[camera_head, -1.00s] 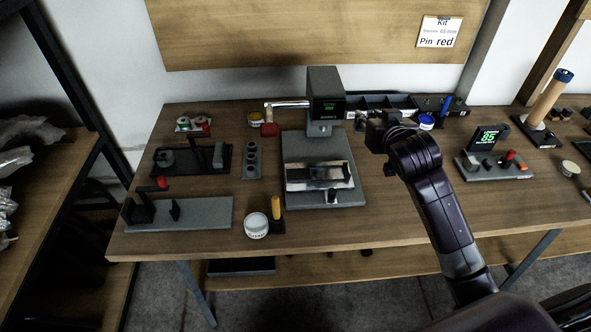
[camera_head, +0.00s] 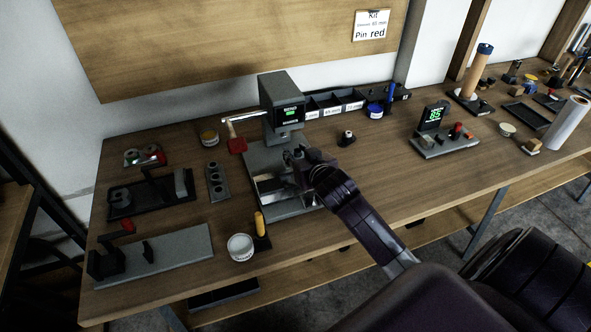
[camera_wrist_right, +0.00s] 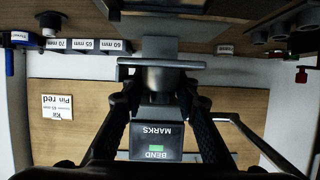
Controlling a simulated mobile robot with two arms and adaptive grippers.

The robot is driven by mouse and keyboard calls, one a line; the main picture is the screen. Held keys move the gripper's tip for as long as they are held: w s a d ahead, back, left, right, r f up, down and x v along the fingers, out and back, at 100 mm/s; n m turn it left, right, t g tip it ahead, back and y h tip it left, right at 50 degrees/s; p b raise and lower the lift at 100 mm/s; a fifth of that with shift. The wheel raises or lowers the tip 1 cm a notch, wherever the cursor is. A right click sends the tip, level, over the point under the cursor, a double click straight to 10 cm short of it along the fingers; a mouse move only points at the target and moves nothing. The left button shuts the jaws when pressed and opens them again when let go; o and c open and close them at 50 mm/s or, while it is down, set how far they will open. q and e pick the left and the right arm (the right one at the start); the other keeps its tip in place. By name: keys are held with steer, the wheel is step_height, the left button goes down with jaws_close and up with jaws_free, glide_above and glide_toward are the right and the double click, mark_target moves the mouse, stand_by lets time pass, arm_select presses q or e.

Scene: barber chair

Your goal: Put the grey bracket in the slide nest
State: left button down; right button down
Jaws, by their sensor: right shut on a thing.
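My right gripper (camera_head: 300,168) is over the right part of the bending press's slide area, just below the press head (camera_head: 283,105). It is shut on a grey piece, seemingly the grey bracket (camera_wrist_right: 165,77), which shows between the fingers in the right wrist view. The gripper and wrist hide most of the bracket in the head view. The slide nest (camera_head: 270,187) has a shiny top and sits low on the press base (camera_head: 262,156). Whether the bracket touches the nest cannot be told. My left gripper is not in view.
A red-ended lever (camera_head: 237,144) sticks out left of the press. A white tub (camera_head: 240,247) and a yellow-handled tool (camera_head: 260,224) stand at the front. Labelled bins (camera_head: 334,106) line the back.

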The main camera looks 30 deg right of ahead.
step_height(320, 180, down, 3)
steer(key=shift+r, duration=0.1)
step_height(320, 180, down, 4)
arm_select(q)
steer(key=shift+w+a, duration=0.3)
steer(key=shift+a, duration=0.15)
arm_select(e)
steer(key=c, duration=1.5)
jaws_free()
arm_select(q)
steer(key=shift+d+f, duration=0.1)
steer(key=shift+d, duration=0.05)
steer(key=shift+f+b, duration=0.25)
steer(key=shift+b, duration=0.1)
arm_select(e)
steer(key=v, duration=1.2)
